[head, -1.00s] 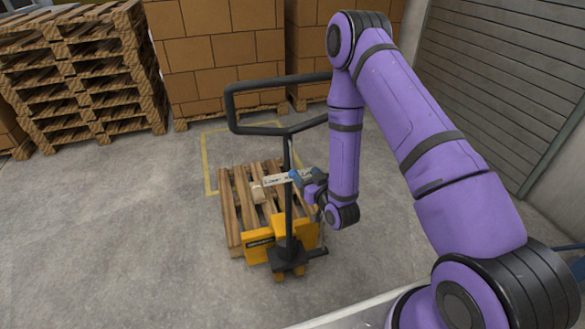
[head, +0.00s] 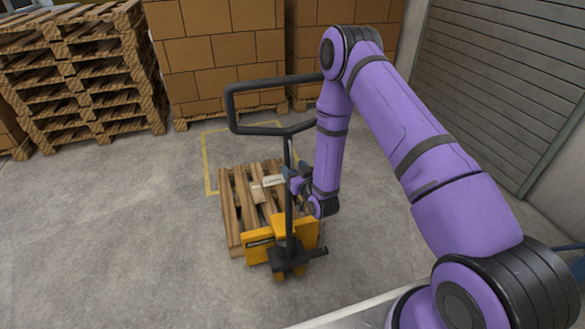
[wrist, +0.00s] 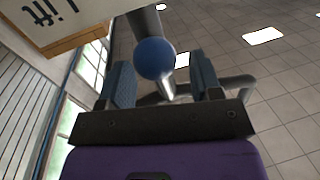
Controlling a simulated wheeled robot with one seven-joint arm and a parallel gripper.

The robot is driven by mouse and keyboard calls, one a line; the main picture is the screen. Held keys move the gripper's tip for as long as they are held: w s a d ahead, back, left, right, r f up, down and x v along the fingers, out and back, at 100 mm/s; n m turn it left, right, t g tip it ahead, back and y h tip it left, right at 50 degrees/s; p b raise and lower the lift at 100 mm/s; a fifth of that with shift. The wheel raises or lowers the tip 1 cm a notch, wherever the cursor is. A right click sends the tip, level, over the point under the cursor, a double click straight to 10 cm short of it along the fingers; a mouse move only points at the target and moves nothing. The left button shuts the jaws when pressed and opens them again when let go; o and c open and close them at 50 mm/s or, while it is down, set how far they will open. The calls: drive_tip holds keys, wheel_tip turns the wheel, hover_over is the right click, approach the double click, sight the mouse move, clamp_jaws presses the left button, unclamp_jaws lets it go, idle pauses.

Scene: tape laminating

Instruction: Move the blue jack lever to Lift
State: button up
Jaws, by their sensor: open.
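In the wrist view the blue ball knob of the jack lever (wrist: 153,58) sits between the two spread fingers of my gripper (wrist: 162,64), with gaps visible on both sides. A grey shaft shows around the knob. A pale plate (wrist: 60,20) with the word Lift, upside down in this view, is at the upper left. In the head view my gripper (head: 297,184) is beside the dark upright post of the yellow pallet jack (head: 260,236). A pale label (head: 273,181) shows left of the post. The lever itself is hard to make out there.
The jack's black loop handle (head: 231,105) rises over the post, close to my arm. A wooden pallet (head: 229,208) lies on the jack's forks. Stacked pallets (head: 90,85) and boxes (head: 215,50) stand behind. The floor at left is clear.

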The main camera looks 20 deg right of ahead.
drive_tip(key=shift+w+a, duration=0.1)
drive_tip(key=shift+w, duration=0.5)
